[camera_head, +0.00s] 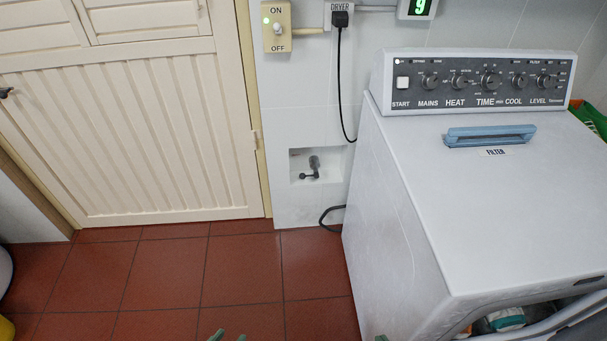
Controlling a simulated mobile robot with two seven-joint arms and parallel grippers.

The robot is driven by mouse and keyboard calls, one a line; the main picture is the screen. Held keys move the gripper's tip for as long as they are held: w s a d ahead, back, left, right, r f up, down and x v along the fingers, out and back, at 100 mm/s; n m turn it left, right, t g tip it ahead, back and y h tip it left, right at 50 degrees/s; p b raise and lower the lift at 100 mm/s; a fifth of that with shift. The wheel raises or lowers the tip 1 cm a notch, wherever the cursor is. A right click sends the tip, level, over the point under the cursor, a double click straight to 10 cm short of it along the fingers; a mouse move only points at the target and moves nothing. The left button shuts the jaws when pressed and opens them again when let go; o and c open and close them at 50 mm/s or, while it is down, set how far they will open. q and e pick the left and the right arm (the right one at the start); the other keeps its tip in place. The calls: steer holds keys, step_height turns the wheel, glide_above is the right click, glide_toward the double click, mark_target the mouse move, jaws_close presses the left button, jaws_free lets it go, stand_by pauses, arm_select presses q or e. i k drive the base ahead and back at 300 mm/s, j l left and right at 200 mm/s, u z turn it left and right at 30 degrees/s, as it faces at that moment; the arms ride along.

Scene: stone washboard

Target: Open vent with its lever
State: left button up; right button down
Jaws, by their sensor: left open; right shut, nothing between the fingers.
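No part is clearly marked as the vent. A cream panelled door (160,130) stands at the left, with two framed panels at its top cut off by the picture edge. A small pale fitting (198,6), possibly a lever, shows on the upper right panel; I cannot tell its position. My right gripper (381,338) shows as one small tip at the bottom edge, shut and empty. Both are well away from the door's upper panels.
A white dryer (510,210) fills the right, with a blue filter handle (490,136) and laundry in its front opening. An ON/OFF switch (277,27), a plugged-in black cord (341,80) and a wall recess with a tap (315,166) lie between. Red floor tiles (200,270) are clear.

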mark_target(302, 176)
steer(key=i+j+z, duration=0.1)
steer(key=i+j, duration=0.2)
steer(key=i+j+z, duration=0.1)
steer(key=i+j, duration=0.25)
steer(key=j, duration=0.15)
steer(key=i+j+z, duration=0.1)
steer(key=i+j, duration=0.15)
steer(key=j, duration=0.15)
steer(key=i+j+z, duration=0.1)
steer(key=i+j, duration=0.2)
steer(key=j, duration=0.15)
